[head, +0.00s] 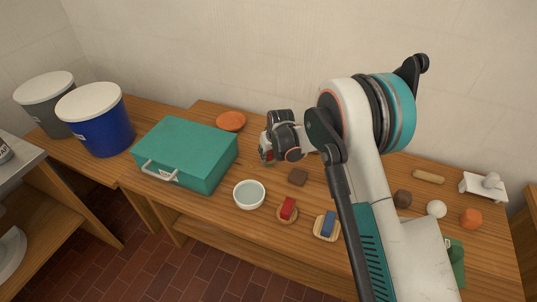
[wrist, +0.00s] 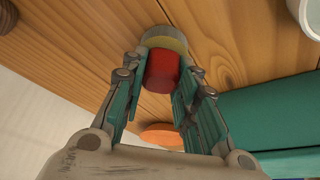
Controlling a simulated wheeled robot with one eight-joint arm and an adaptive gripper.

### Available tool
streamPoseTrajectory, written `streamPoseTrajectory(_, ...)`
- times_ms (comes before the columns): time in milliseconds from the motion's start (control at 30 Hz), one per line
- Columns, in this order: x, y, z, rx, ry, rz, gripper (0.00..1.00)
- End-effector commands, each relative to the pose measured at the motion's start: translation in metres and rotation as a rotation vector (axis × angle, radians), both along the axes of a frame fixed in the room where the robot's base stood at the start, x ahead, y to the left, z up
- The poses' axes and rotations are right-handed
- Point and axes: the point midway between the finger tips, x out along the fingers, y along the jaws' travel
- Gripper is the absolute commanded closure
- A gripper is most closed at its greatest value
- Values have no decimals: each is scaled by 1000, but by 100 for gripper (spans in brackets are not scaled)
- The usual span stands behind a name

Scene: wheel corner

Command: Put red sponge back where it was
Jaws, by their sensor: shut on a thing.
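My gripper (head: 267,150) is farther back, right of the teal case. In the wrist view, my gripper (wrist: 162,70) is shut on a rounded red object (wrist: 162,73) with a pale yellow band and a grey end. In the head view the fingers mostly hide this object. I cannot tell whether it touches the table.
The teal case (head: 185,150) and white bowl (head: 249,194) stand left of my gripper. An orange disc (head: 231,121) lies behind the case. A brown block (head: 298,177) lies just in front of my gripper. Several small things lie right of my arm.

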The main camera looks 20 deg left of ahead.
Motion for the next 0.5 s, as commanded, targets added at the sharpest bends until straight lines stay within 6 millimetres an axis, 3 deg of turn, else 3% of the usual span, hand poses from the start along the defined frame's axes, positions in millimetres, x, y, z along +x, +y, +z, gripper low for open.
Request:
streamPoseTrajectory(333,0,0,-3,0,0,0,92)
streamPoseTrajectory(367,0,0,-2,0,0,0,66)
streamPoseTrajectory(400,0,0,-2,0,0,0,57)
streamPoseTrajectory(500,0,0,-2,0,0,0,52)
